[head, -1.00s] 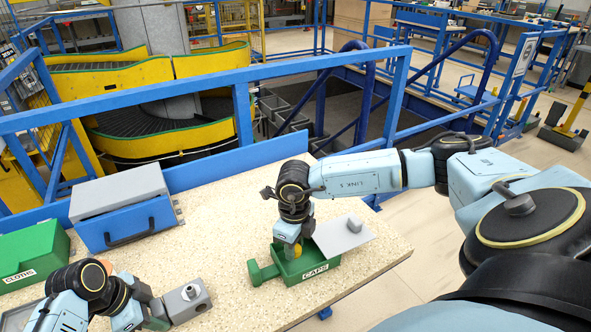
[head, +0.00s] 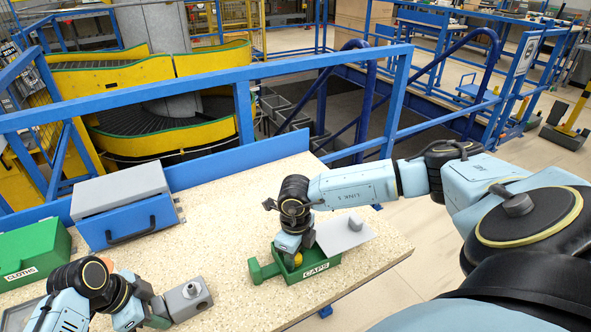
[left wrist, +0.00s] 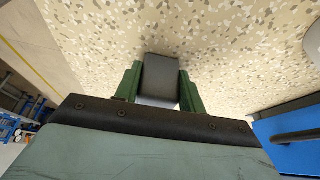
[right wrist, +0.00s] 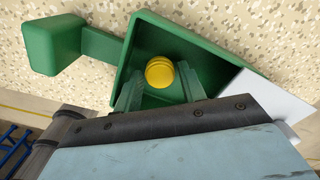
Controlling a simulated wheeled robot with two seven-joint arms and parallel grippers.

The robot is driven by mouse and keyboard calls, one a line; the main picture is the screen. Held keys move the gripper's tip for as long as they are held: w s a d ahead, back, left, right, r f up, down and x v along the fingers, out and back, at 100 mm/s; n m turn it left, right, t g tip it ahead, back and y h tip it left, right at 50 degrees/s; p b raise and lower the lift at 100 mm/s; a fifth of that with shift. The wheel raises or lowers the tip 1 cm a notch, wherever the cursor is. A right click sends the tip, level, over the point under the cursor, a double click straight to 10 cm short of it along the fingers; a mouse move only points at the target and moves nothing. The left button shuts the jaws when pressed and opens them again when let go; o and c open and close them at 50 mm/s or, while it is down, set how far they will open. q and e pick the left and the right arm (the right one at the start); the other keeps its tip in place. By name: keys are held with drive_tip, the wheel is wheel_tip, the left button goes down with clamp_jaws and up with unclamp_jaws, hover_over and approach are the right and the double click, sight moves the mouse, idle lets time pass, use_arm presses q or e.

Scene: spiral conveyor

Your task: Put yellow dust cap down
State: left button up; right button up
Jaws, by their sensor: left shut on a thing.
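The yellow dust cap (right wrist: 159,71) is inside the green CAPS box (head: 322,281), and it also shows in the head view (head: 297,259). My right gripper (right wrist: 160,88) is over the box with its two fingers apart, one on each side of the cap. There is a visible gap between the cap and the fingers in the right wrist view. My left gripper (head: 155,308) is shut on a grey block (head: 187,299) with a round fitting on top, at the front left of the table. The block fills the gap between its fingers in the left wrist view (left wrist: 160,80).
A grey-white plate (head: 343,234) with a grey knob lies at the right side of the box. A blue case (head: 130,222) and a green CLOTHS box (head: 32,255) stand at the left. The speckled table (head: 225,245) is clear between the case and the CAPS box.

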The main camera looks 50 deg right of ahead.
use_arm(q)
drive_tip(key=shift+s+a+f, duration=0.1)
drive_tip(key=shift+s+f, duration=0.05)
drive_tip(key=shift+f, duration=0.1)
use_arm(e)
wheel_tip(320, 180, up, 12)
drive_tip(key=shift+r, duration=0.15)
use_arm(q)
drive_tip(key=o, duration=1.4)
drive_tip(key=shift+r, duration=0.15)
drive_tip(key=shift+w+r, duration=0.2)
drive_tip(key=shift+r, duration=0.05)
drive_tip(key=v, duration=1.1)
drive_tip(key=shift+a+r, duration=0.15)
drive_tip(key=shift+r, duration=0.05)
